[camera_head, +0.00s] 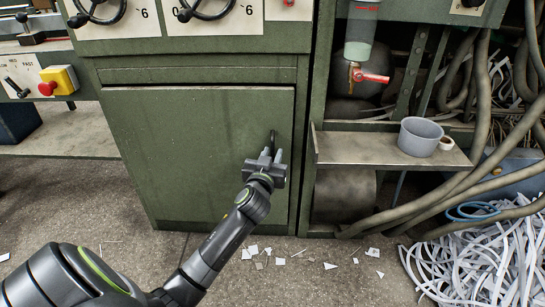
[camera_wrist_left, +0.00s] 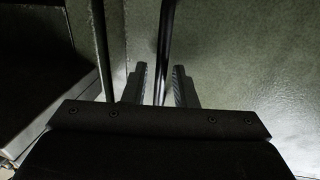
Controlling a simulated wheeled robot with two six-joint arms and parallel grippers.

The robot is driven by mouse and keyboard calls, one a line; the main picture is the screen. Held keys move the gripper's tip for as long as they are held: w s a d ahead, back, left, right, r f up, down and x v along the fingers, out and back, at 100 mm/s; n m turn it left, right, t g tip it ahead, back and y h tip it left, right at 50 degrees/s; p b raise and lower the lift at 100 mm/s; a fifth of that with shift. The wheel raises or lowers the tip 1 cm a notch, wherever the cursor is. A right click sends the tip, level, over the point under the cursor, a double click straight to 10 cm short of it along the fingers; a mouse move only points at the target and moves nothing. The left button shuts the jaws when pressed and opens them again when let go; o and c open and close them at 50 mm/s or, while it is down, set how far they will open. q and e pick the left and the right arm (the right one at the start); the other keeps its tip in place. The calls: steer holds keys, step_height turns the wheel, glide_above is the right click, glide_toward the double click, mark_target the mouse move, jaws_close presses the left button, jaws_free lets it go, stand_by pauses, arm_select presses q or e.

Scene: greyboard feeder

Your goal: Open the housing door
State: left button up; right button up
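The housing door (camera_head: 190,150) is a flat dark green panel on the front of the green machine. It looks closed, flush with its frame. Its handle is a dark upright bar (camera_head: 273,136) near the door's right edge, and it also shows in the left wrist view (camera_wrist_left: 165,45). My left gripper (camera_head: 271,156) is at the handle, its fingers pointing at the door. In the left wrist view the gripper (camera_wrist_left: 159,84) is open, one finger on each side of the bar, with gaps beside it. The handle's lower part is hidden by the gripper. My right gripper is not in view.
A metal shelf (camera_head: 350,150) with a grey cup (camera_head: 420,137) sticks out right of the door. Thick hoses (camera_head: 440,195) and a pile of paper strips (camera_head: 480,262) lie at the right. The floor before the door is mostly clear, with small paper scraps (camera_head: 280,261).

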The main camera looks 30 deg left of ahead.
arm_select(q)
steer(key=shift+w+a, duration=0.2)
steer(key=shift+w, duration=0.4)
jaws_close()
steer(key=shift+s, duration=0.1)
